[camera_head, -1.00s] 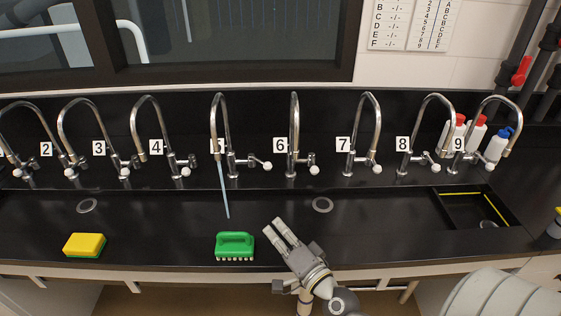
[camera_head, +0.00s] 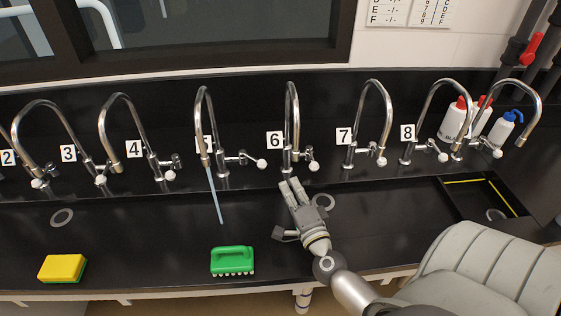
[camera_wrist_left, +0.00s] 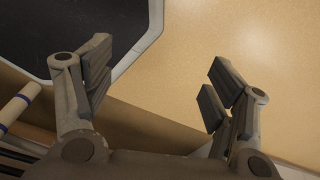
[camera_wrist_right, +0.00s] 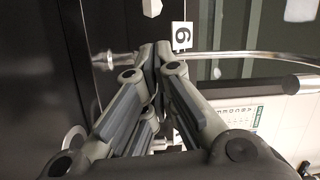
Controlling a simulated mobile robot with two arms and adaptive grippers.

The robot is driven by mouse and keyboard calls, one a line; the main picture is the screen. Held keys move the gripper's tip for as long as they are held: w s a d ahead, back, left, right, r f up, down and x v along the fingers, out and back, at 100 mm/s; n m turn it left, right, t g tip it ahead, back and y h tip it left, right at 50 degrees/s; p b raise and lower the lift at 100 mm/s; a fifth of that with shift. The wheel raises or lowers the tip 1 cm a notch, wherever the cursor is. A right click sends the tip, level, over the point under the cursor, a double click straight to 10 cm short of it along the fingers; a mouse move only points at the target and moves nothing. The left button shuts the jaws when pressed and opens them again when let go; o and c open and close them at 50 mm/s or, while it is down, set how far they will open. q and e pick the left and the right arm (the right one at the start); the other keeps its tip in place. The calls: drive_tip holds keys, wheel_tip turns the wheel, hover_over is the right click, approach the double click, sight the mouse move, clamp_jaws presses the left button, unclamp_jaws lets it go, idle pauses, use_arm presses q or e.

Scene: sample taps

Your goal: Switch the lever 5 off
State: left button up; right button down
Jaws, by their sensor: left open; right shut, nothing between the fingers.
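Tap 5 (camera_head: 204,110) has a tall curved chrome spout that partly hides its number label. A pale blue stream of water (camera_head: 215,195) runs from it down to the black sink top. Its lever 5 (camera_head: 262,163) sticks out to the right with a white knob at the end. My right gripper (camera_head: 293,186) is shut and empty, just below tap 6 in the picture and to the lower right of lever 5, apart from it. Its closed fingers also fill the right wrist view (camera_wrist_right: 157,57). My left gripper (camera_wrist_left: 160,72) is open and empty over a plain tan surface, outside the head view.
Tap 6 (camera_head: 289,110) and its lever (camera_head: 312,165) stand close beyond my right gripper. More numbered taps line both sides. A green brush (camera_head: 232,260) and a yellow sponge (camera_head: 62,268) lie near the front edge. Bottles (camera_head: 455,118) stand at the back right.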

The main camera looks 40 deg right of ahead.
sight(252, 158)
drive_tip(key=p+x, duration=0.1)
drive_tip(key=x, duration=0.8)
drive_tip(key=shift+f, duration=0.1)
drive_tip(key=shift+w+p, duration=0.3)
drive_tip(key=shift+w, duration=0.05)
drive_tip(key=shift+w+d, duration=0.15)
drive_tip(key=shift+w, duration=0.05)
use_arm(q)
drive_tip(key=shift+w+r, duration=0.85)
drive_tip(key=shift+r, duration=0.05)
drive_tip(key=shift+w, duration=0.1)
